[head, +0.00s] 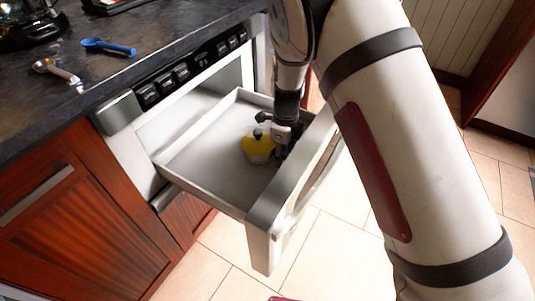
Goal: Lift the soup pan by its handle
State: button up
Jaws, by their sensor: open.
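I cannot clearly make out a soup pan or its handle in the head view. A small yellow object with a pale lower part (257,151) stands in the pulled-out drawer, near its front right; I cannot tell whether it is a pan. My gripper (270,143) points down into the drawer, right at this object. Its dark fingers are apart, one over the top of the yellow object and one at its right side. I cannot tell whether they touch it. The gripper and arm hide part of the object and the drawer's right corner.
The white microwave drawer (205,160) is pulled out, with a thick front panel (262,240). The dark counter (150,45) holds a blue spoon (108,47), a pale spoon (55,71) and a dark glossy item (30,25). Tiled floor (325,235) is open in front.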

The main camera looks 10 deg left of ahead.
jog(key=shift+r, duration=0.1)
grip_shut()
notch_tip(320, 180, up, 10)
jog(key=p, duration=0.3)
jog(key=shift+r+p, duration=2.3)
jog(key=shift+r, duration=0.25)
